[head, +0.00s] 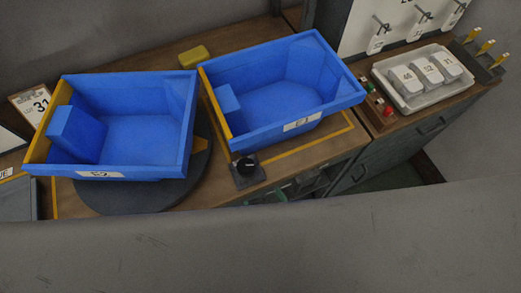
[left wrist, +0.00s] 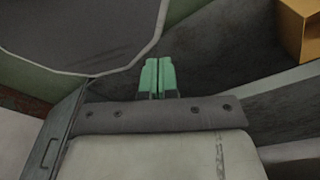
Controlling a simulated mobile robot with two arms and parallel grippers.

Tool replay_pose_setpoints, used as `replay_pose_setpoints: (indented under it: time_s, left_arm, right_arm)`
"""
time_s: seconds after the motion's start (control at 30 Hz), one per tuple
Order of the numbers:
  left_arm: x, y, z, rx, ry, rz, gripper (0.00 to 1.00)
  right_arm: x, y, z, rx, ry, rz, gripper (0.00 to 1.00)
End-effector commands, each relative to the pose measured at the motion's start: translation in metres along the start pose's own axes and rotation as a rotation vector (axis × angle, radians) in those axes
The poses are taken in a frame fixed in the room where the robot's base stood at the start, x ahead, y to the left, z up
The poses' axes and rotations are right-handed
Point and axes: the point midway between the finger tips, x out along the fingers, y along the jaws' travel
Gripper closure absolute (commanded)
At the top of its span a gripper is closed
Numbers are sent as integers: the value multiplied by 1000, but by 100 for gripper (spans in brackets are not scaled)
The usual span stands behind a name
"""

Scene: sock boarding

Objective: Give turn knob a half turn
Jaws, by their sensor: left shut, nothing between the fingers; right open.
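The turn knob (head: 245,164) is black and round on a dark square base at the front edge of the wooden bench. The knob is not visible in that view.
A left blue bin (head: 128,176) stands on a dark round turntable (head: 135,202). A right blue bin (head: 275,136) stands inside a yellow outline. A yellow block (head: 194,56) lies behind them. A white tray (head: 415,102) with labelled pieces stands at the right. A wooden box (left wrist: 301,28) shows in the left wrist view.

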Motion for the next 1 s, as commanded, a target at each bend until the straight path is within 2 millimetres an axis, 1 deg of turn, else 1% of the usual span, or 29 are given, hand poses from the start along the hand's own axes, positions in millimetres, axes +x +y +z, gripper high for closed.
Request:
replay_pose_setpoints:
  time_s: [0.07, 0.17, 0.3, 0.5, 0.6, 0.77, 1.0]
  left_arm:
    - [-2, -8, 4, 4, -6, -10, 100]
    - [-5, -17, 11, 6, -17, -22, 100]
    - [-10, -24, 20, 5, -33, -30, 100]
    - [-15, -22, 20, 4, -35, -28, 100]
    - [-16, -17, 16, 2, -29, -22, 100]
    - [-17, -9, 8, 1, -16, -12, 100]
    - [-17, -10, 7, 4, -13, -12, 100]
  right_arm:
    - [6, -1, -1, -2, 0, 5, 25]
    - [20, -1, -2, -3, 2, 4, 25]
    - [47, 0, -2, -2, 3, 3, 25]
    - [83, 0, -2, 0, 2, 2, 25]
    - [95, 0, -1, -2, 1, 1, 25]
    - [106, 0, 0, -2, 0, 2, 25]
    - [107, 0, 0, -1, -1, 1, 25]
